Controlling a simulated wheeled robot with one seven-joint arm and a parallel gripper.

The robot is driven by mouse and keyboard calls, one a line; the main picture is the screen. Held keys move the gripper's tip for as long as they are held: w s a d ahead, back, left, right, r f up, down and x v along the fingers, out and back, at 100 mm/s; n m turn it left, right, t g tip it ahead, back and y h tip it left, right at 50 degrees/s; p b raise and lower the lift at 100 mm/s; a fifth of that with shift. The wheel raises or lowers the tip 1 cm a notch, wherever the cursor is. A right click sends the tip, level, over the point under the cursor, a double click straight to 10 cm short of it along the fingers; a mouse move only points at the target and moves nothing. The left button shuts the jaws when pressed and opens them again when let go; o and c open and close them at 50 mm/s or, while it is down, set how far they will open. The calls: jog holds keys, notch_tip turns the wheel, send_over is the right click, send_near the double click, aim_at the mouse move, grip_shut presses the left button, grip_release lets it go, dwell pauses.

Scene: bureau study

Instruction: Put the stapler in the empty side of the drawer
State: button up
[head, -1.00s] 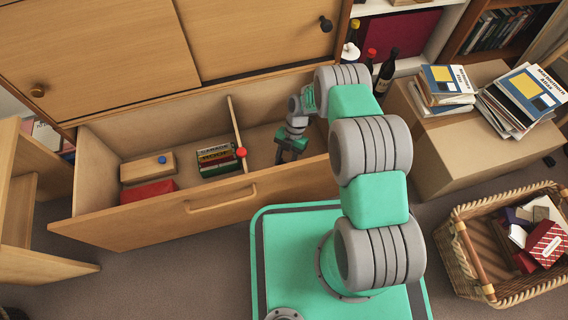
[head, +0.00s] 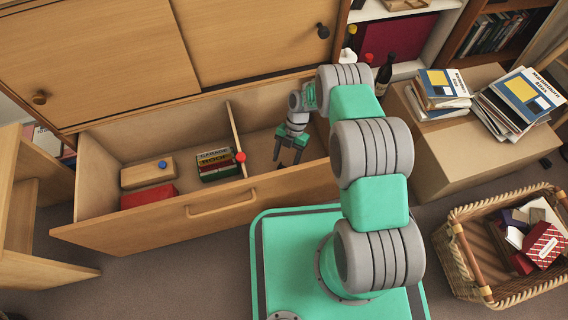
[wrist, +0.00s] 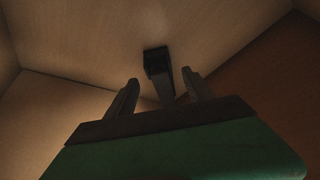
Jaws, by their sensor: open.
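The wide drawer (head: 110,232) is pulled out, with a divider (head: 234,130) splitting it into a filled left side and a right side. My gripper (head: 286,160) points down into the right side, its two fingers apart. In the wrist view, a dark long thing (wrist: 158,68), which looks like the stapler, lies on the pale drawer floor beyond and between the open fingertips of my gripper (wrist: 163,88). It appears apart from both fingers. In the head view only a small dark bit of it (head: 281,166) shows near the drawer front; the front panel hides the rest.
The left side holds a wooden box (head: 148,172), a red box (head: 148,195) and several small packs (head: 216,164); a red knob (head: 240,157) is at the divider. A box with books (head: 440,150) and a wicker basket (head: 480,275) stand at right.

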jog(key=w+d+r+m+p, duration=0.25)
jog(key=r+m, duration=0.25)
jog(key=r, duration=1.2)
jog(key=s+d+r+m+t+h, duration=0.1)
jog(key=s+d+r+m+t, duration=0.2)
jog(key=s+r+m, duration=0.5)
jog(key=s+d+r+m+t+h, duration=0.1)
jog(key=s+d+r+m+t, duration=0.2)
jog(key=s+r+m, duration=0.6)
notch_tip(320, 180, up, 7)
jog(key=d+m, duration=0.1)
jog(key=m, duration=0.6)
jog(key=shift+s+d+r+h, duration=0.15)
jog(key=shift+d+r+h, duration=0.05)
jog(key=shift+d+h, duration=0.2)
jog(key=shift+r, duration=0.1)
